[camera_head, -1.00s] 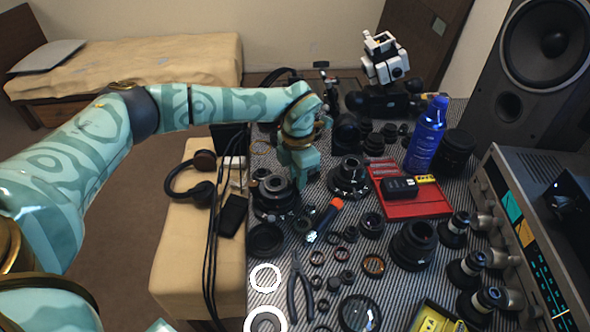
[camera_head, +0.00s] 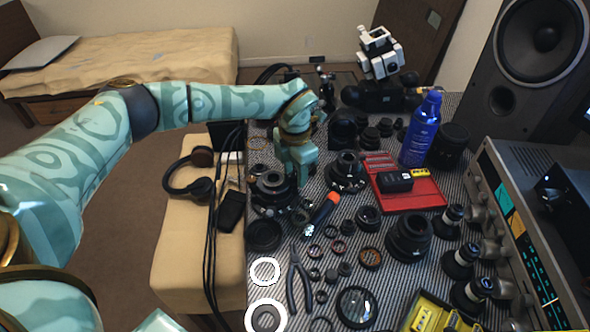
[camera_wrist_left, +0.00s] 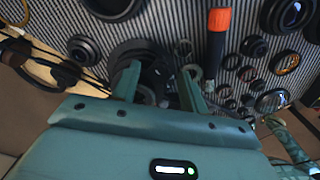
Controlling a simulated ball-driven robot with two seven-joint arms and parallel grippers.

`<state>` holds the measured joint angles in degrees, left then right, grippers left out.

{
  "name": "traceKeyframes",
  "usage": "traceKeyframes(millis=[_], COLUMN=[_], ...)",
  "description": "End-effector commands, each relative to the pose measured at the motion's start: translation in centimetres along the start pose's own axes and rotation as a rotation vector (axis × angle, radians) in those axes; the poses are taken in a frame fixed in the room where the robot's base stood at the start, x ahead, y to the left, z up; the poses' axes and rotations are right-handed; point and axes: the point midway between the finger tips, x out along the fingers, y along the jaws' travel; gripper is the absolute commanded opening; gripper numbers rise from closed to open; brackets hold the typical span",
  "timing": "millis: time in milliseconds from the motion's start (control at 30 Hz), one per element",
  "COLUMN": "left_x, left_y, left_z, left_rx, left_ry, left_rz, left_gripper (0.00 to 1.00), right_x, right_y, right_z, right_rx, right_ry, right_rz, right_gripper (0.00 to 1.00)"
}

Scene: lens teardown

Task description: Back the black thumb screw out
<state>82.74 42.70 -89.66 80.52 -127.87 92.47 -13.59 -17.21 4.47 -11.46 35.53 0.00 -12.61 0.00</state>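My left gripper (camera_head: 297,184) points down at the cluster of black lens parts (camera_head: 270,184) on the left side of the striped table. In the left wrist view its two fingers (camera_wrist_left: 158,88) stand apart, with dark round lens parts (camera_wrist_left: 140,56) beyond and between them. I cannot make out the black thumb screw for certain among these dark parts, nor whether a finger touches anything. My right gripper is not in view.
An orange-tipped screwdriver (camera_head: 322,212) lies close right of the gripper; it also shows in the left wrist view (camera_wrist_left: 217,40). Pliers (camera_head: 298,284), lens rings and a red tray (camera_head: 425,196) crowd the table. A blue bottle (camera_head: 420,130) stands behind.

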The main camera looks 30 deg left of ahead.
Motion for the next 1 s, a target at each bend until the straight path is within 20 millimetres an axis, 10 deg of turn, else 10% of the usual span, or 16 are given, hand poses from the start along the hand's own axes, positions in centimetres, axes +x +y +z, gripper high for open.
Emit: traceKeyframes(millis=[267,700,1000], left_x=[-2.4,-13.7,-16.3], left_y=[0.0,0.0,0.0], left_z=[0.1,0.0,0.0], left_rx=[0.0,0.0,0.0], left_ry=[-0.005,-0.004,0.0], left_rz=[0.002,0.002,0.0], left_gripper=[0.43,0.43,0.43], right_x=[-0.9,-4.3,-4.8], right_y=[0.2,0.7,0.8], right_z=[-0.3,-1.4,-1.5], right_rx=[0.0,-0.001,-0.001], right_ry=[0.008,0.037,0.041], right_rz=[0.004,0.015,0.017], right_gripper=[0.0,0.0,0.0])
